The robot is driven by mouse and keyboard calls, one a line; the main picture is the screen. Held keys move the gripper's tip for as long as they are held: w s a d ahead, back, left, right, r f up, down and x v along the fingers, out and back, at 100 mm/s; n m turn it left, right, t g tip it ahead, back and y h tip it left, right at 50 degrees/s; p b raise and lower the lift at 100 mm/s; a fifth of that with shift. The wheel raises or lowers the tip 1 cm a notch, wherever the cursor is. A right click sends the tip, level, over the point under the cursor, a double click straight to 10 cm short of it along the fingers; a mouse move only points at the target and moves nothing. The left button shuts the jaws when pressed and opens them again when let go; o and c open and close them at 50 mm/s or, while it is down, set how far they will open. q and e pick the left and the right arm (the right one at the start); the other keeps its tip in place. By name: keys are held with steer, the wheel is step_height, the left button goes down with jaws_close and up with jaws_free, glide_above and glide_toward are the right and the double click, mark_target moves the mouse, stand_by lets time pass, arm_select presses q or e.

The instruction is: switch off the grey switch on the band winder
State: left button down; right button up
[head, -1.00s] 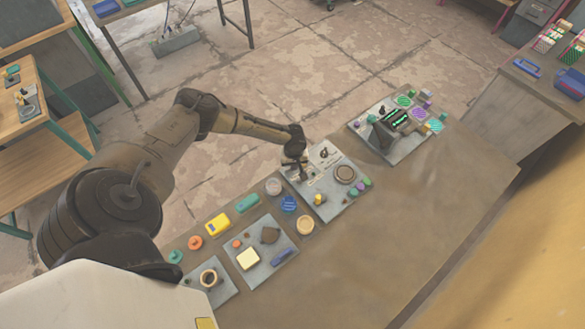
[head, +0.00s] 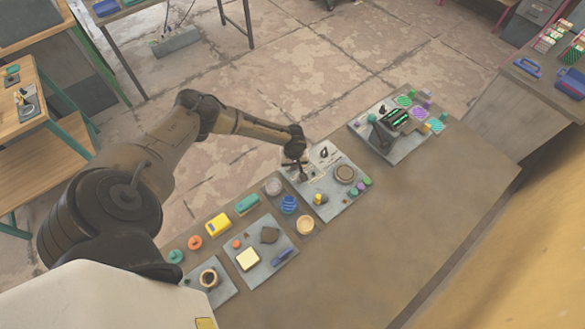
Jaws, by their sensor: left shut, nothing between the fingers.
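My left gripper (head: 296,175) is shut and empty. It points down over the far left corner of a grey board (head: 334,205) in the middle of the bench. This board carries a small dark lever-like part (head: 324,153), a round brown part (head: 345,174) and a yellow piece (head: 319,199). Small parts under the gripper are partly hidden by it. A second grey board (head: 405,150) farther right carries a dark machine with green strips (head: 394,117). I cannot tell for sure which board is the band winder, and the grey switch is too small to make out. My right gripper is out of view.
On the bench (head: 400,215), a nearer board (head: 262,270) holds a cream block and dark pieces. Beside it lie a yellow block (head: 217,224), a teal block (head: 247,204), a blue item (head: 289,204) and a round tan piece (head: 306,225). The bench's right part is clear.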

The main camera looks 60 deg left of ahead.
arm_select(q)
steer(key=shift+f, duration=0.45)
stand_by(0.3)
step_height(320, 180, up, 7)
steer(key=p, duration=0.7)
stand_by(0.5)
stand_by(0.4)
